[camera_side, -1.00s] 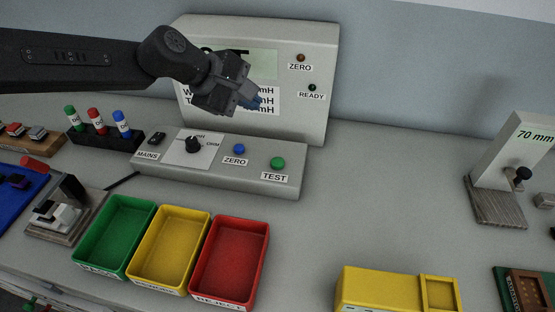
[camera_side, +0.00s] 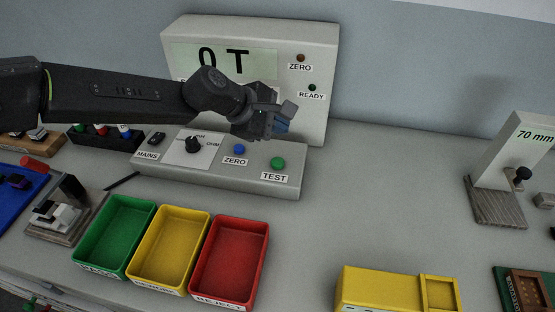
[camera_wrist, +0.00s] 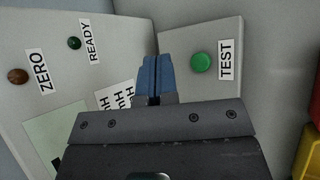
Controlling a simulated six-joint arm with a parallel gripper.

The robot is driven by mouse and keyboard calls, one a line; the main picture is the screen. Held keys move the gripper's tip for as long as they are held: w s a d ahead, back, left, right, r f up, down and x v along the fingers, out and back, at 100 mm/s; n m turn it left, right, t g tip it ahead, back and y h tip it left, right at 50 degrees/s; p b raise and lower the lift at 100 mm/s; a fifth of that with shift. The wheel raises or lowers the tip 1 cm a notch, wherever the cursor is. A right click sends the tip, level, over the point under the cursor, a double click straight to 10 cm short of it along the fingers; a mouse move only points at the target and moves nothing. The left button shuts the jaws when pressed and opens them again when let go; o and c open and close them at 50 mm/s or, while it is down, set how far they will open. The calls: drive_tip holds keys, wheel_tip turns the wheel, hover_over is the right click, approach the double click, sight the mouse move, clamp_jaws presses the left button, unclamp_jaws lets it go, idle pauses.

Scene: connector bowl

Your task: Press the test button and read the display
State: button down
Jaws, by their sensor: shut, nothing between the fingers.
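The green TEST button (camera_side: 278,163) sits at the right end of the sloped control panel (camera_side: 222,178). It also shows in the wrist view (camera_wrist: 202,62), just right of my fingertips. My gripper (camera_side: 281,126) is shut and empty, above and behind the button and apart from it. Its blue fingers are together in the wrist view (camera_wrist: 157,68). The display (camera_side: 222,58) on the upright meter housing reads "0 T" in the part that shows; my arm covers its lower edge and much of the label below.
The blue ZERO button (camera_side: 239,149), a black rotary knob (camera_side: 193,145) and the MAINS switch (camera_side: 157,139) sit left of the TEST button. The READY lamp (camera_side: 312,87) and ZERO lamp (camera_side: 301,57) look dark. Green, yellow and red (camera_side: 262,225) trays stand in front.

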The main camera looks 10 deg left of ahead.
sight(278, 163)
drive_tip(key=shift+f, duration=3.45)
drive_tip(key=shift+f, duration=0.1)
drive_tip(key=shift+f, duration=0.3)
drive_tip(key=shift+f, duration=0.6)
drive_tip(key=shift+r, duration=1)
drive_tip(key=shift+r, duration=2.5)
